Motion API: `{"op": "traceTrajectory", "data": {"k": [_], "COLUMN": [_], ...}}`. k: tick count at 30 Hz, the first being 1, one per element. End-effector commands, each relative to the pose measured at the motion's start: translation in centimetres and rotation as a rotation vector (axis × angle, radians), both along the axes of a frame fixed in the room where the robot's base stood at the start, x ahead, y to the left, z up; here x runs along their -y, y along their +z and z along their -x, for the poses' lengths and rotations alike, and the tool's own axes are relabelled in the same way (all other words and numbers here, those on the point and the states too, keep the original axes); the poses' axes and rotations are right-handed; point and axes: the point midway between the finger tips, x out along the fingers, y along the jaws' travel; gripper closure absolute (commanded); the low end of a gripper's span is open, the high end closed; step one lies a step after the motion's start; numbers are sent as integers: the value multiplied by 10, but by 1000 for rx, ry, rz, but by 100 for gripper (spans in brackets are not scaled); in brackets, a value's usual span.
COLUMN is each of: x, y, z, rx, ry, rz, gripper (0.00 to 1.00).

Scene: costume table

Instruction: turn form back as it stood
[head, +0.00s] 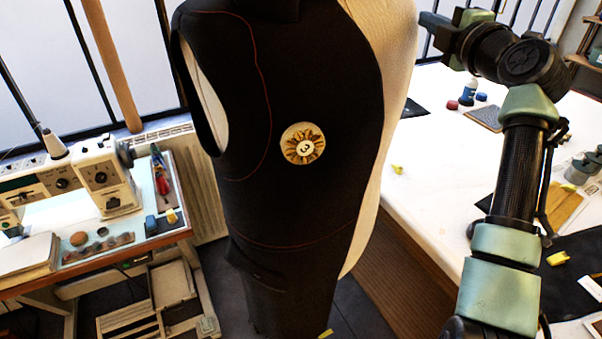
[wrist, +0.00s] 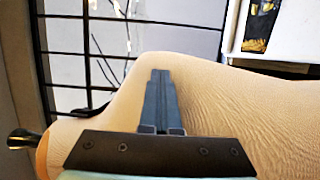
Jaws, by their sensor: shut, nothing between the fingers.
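The dress form (head: 390,45) stands upright in the middle of the head view. A black garment (head: 325,80) with red stitched lines covers the side towards me; cream cloth shows along the right edge. In the wrist view the form's cream, wrinkled surface (wrist: 225,110) fills the middle. My gripper (wrist: 160,72) is shut and empty, in front of or against this surface; I cannot tell if it touches. In the head view my arm reaches in from the right, and the fingers are not visible.
A sewing machine (head: 95,180) stands on a small table at left. A white worktable (head: 430,170) with spools, yellow clips and dark cloth lies at right, behind my arm. A wooden pole (head: 108,60) leans at the back left. Dark floor (head: 355,305) shows beside the form.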

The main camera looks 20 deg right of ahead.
Motion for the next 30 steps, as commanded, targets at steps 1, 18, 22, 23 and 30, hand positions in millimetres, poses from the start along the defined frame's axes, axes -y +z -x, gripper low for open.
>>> {"op": "traceTrajectory", "data": {"k": [1, 18, 22, 23, 30], "x": [-1, 7, 10, 10, 11], "y": [-2, 0, -1, 0, 0], "z": [-4, -35, -45, -46, -47], "rx": [-3, -3, -3, -2, -1], "ry": [5, 4, 2, 2, 1], "rz": [-2, -3, -3, -1, -1], "gripper": [100, 100, 100, 100, 100]}}
